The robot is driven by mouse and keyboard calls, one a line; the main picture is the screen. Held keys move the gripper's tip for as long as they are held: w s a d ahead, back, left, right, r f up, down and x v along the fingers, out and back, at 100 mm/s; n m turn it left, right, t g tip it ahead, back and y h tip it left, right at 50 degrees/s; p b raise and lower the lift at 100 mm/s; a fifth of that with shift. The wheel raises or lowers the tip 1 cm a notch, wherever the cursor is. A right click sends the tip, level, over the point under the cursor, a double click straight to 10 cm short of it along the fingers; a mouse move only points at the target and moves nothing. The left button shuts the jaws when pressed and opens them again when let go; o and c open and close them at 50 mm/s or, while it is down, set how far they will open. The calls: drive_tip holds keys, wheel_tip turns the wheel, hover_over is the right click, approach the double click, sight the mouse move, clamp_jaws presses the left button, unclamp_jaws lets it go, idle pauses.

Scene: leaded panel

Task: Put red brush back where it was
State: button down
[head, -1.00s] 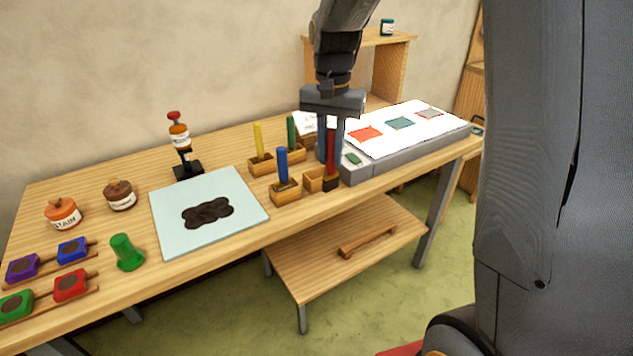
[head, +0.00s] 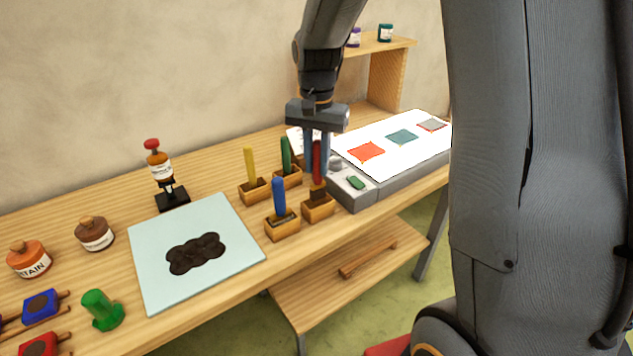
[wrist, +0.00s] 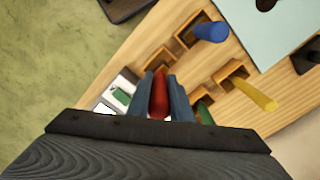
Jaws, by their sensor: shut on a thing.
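My gripper (head: 317,170) is shut on the red brush (head: 317,160), holding it upright by the handle, dark bristles down. In the head view the bristles line up with the front-right wooden holder (head: 319,210). I cannot tell whether their tips are inside it or just above. In the wrist view the red brush (wrist: 158,94) sits between the two fingers, beside the opening of a holder (wrist: 157,62). The blue brush (head: 279,198), yellow brush (head: 250,165) and green brush (head: 286,154) stand in their own holders close by.
A light box (head: 400,150) with coloured glass pieces lies just right of the holders. A pale glass sheet (head: 150,250) with a dark blot lies to the left. Stain jars (head: 95,233) and a bottle on a stand (head: 160,170) stand further left.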

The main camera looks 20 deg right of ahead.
sight(317, 142)
drive_tip(key=shift+f+p, duration=0.6)
drive_tip(key=shift+f, duration=2)
drive_tip(key=shift+f, duration=0.1)
drive_tip(key=c, duration=1.6)
unclamp_jaws()
wheel_tip(317, 142, up, 11)
drive_tip(key=b, duration=0.3)
drive_tip(key=shift+w, duration=0.1)
drive_tip(key=shift+r, duration=0.35)
drive_tip(key=shift+s+r, duration=0.1)
drive_tip(key=shift+s, duration=0.1)
drive_tip(key=s+f+n, duration=0.2)
drive_tip(key=s+f, duration=0.1)
drive_tip(key=s, duration=0.2)
drive_tip(key=s+f+n+t, duration=0.1)
drive_tip(key=s+f+n, duration=0.1)
drive_tip(key=s+f, duration=0.2)
drive_tip(key=s+f+n, duration=0.3)
drive_tip(key=s+f, duration=0.1)
drive_tip(key=s, duration=0.3)
drive_tip(key=shift+s+d+f, duration=0.15)
drive_tip(key=shift+s, duration=0.1)
